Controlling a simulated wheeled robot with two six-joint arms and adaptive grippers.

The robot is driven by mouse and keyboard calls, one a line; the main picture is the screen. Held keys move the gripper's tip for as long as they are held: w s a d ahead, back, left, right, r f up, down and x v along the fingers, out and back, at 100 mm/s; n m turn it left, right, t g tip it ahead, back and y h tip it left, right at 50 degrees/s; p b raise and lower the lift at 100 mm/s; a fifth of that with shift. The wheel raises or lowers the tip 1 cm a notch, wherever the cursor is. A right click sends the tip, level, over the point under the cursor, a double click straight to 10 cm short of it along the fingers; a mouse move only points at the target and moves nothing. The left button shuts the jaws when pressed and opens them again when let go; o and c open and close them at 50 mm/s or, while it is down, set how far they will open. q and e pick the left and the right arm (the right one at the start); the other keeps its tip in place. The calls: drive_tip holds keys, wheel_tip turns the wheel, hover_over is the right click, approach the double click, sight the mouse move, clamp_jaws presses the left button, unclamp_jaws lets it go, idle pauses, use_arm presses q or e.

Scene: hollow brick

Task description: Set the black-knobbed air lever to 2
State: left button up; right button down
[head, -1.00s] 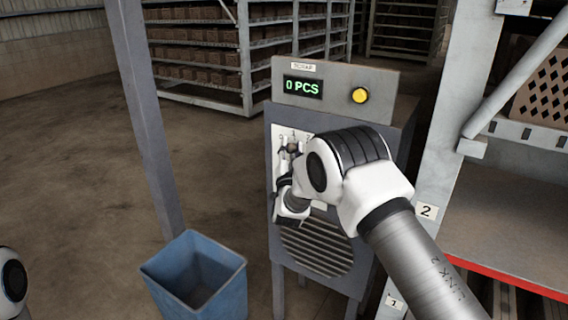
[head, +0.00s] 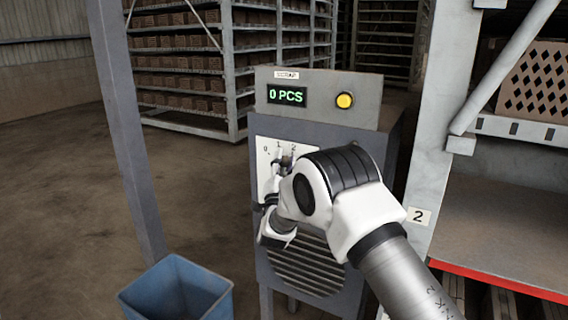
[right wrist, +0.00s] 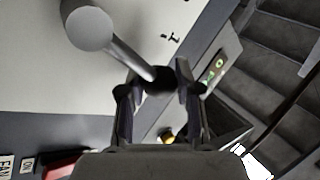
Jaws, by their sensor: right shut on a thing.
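The air lever's black knob (right wrist: 160,80) is between the two fingers of my right gripper (right wrist: 158,88) in the right wrist view. The fingers are shut on it. Its grey rod runs up and left to a round pivot (right wrist: 88,28). In the head view the right gripper (head: 284,163) is at the white lever plate (head: 263,162), marked 0, 1 and 2. The knob seems to stand between 1 and 2, though the gripper and wrist hide most of the lever. My left gripper is not in view.
The grey cabinet carries a SCRAP box (head: 318,97) with a green "0 PCS" display (head: 287,95) and a yellow button (head: 345,100). A blue bin (head: 178,290) stands at lower left, beside a grey post (head: 127,130). A rack (head: 430,190) with a red-edged shelf is at right.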

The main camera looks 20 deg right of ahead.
drive_tip(key=c, duration=1.1)
unclamp_jaws()
drive_tip(key=shift+o, duration=0.2)
drive_tip(key=v, duration=1.2)
